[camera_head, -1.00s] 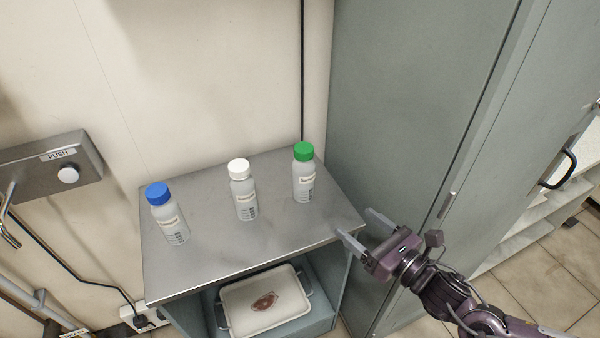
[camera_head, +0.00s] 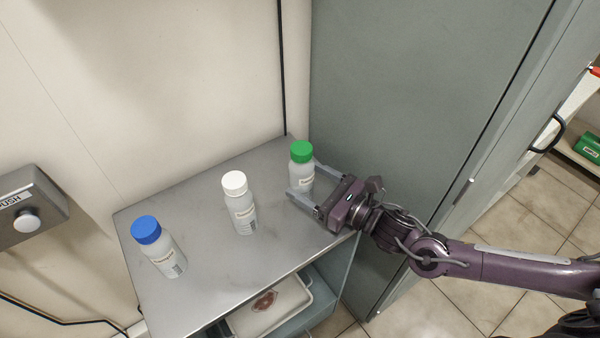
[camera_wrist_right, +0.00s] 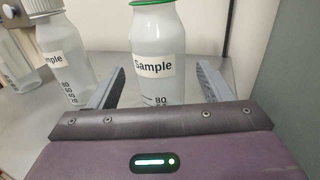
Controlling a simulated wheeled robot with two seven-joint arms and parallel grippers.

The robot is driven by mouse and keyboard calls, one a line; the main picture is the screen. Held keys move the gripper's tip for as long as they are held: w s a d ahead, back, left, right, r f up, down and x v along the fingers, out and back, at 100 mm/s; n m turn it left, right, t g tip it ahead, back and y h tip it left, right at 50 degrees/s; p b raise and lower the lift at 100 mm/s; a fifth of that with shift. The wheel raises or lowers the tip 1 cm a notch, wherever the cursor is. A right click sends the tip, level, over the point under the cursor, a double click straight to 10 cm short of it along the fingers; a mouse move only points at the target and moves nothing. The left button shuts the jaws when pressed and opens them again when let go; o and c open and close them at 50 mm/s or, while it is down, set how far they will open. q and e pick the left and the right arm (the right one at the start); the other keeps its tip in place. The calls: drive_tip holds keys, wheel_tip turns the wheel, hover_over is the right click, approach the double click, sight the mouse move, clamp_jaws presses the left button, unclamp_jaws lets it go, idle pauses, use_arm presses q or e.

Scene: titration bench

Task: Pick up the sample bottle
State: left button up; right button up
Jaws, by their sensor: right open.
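Three white bottles stand upright on a grey metal table. The green-capped bottle (camera_head: 301,176) is at the right, the white-capped bottle (camera_head: 240,208) in the middle and the blue-capped bottle (camera_head: 163,252) at the left. In the right wrist view the green-capped bottle (camera_wrist_right: 158,62) reads "Sample". My right gripper (camera_head: 302,178) is open, with its fingers reaching to either side of the green-capped bottle's body. I cannot tell whether either finger touches it. In the right wrist view the right gripper (camera_wrist_right: 158,88) has the bottle between its fingers. My left gripper is not in view.
The grey table top (camera_head: 205,285) is clear at the front. A tall grey-green cabinet (camera_head: 400,90) stands close on the right, behind my right arm. A white tray (camera_head: 270,312) sits on the shelf below. A push-button box (camera_head: 35,205) is on the wall at left.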

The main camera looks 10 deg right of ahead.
sight(294, 174)
drive_tip(key=x, duration=0.4)
drive_tip(key=shift+w+a+p, duration=0.2)
drive_tip(key=shift+w+p, duration=0.1)
drive_tip(key=shift+p, duration=0.1)
drive_tip(key=c, duration=1.1)
wheel_tip(294, 174, up, 20)
drive_tip(key=shift+f, duration=0.1)
drive_tip(key=o, duration=0.4)
drive_tip(key=c, duration=0.6)
drive_tip(key=shift+s, duration=0.1)
